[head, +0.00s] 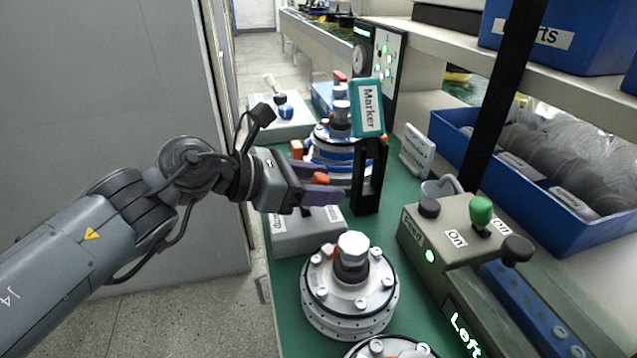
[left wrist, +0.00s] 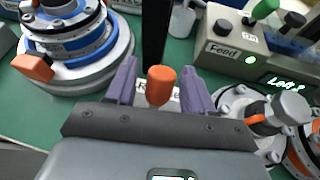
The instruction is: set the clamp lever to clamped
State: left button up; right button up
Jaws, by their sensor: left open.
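The clamp lever's orange knob (head: 320,178) shows at my left gripper's fingers in the head view. My left gripper (head: 321,186) is open, with purple fingers, above the grey clamp box (head: 300,240). In the left wrist view the orange knob (left wrist: 160,84) stands between the two spread purple fingers, with a gap on each side. The lever's shaft and base are hidden by my gripper. My right gripper is not in view.
A black stand with a teal Marker holder (head: 368,108) rises just right of my gripper. A hub motor (head: 350,285) stands in front, and a blue-banded one (head: 335,150) behind. The Feed switch box (head: 450,230) is at right. Blue bins line the right side.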

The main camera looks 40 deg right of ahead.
pick_arm(q)
jog(key=shift+c, duration=0.2)
grip_shut()
jog(key=shift+f, duration=0.1)
jog(key=shift+a+f+h+b, duration=0.1)
jog(key=shift+a+h+b, duration=0.15)
jog(key=shift+b, duration=0.2)
jog(key=shift+w+a+g+h+b, duration=0.15)
jog(key=shift+g+h+b, duration=0.15)
jog(key=shift+h, duration=0.15)
jog(key=shift+w+a+r+h, duration=0.15)
jog(key=shift+a+r+h, duration=0.15)
jog(key=shift+h, duration=0.3)
jog(key=shift+d+r, duration=0.1)
